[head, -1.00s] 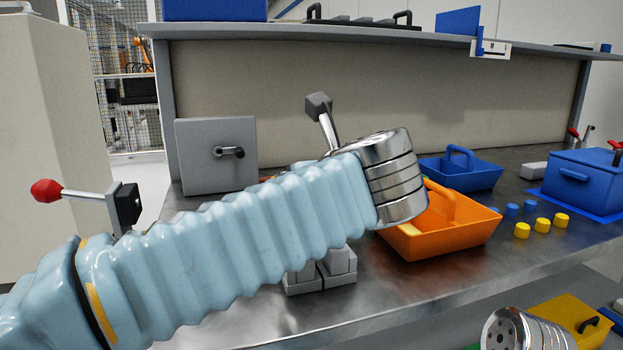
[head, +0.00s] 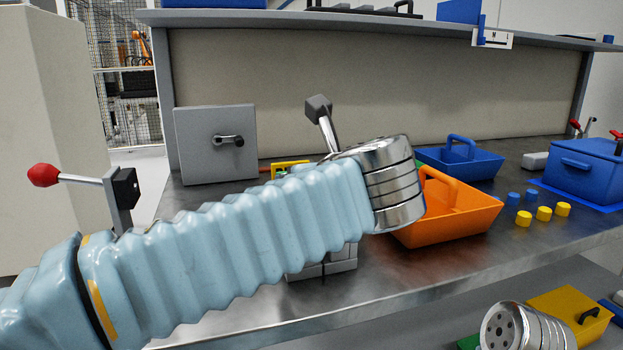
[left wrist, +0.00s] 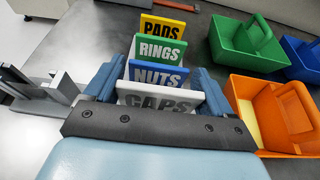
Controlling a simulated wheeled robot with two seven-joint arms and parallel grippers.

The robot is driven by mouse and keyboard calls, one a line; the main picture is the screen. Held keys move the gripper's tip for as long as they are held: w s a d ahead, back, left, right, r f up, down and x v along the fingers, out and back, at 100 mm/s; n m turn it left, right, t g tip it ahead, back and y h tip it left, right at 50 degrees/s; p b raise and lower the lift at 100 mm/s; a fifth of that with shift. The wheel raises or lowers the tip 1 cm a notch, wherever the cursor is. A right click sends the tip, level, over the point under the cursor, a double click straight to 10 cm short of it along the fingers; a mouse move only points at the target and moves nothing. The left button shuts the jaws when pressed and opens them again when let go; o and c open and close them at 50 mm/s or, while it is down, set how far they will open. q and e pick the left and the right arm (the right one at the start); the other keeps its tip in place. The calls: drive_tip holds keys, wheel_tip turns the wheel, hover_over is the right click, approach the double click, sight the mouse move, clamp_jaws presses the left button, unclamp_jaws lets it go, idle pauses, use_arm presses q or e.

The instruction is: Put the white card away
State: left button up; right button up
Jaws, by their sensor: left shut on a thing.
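The white card (left wrist: 160,100), lettered CAPS, stands nearest my left gripper (left wrist: 158,88) in the left wrist view, between its two blue fingers. The gripper is shut on it. In the head view my left arm covers the gripper and white card; only a yellow-topped piece (head: 290,164) shows behind the arm. My right gripper is not visible.
An orange bin (head: 450,218) with a pale yellow piece inside stands right of the cards, near green (left wrist: 245,45) and blue (head: 470,165) bins. Several yellow and blue caps lie by a blue box (head: 585,175).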

use_arm(q)
drive_tip(key=shift+f+b, duration=0.75)
drive_tip(key=shift+f, duration=0.7)
drive_tip(key=o, duration=1)
drive_tip(key=p+v, duration=0.1)
drive_tip(key=v, duration=1.2)
drive_tip(key=shift+s+r, duration=0.25)
drive_tip(key=shift+s, duration=0.1)
drive_tip(key=shift+d, duration=0.1)
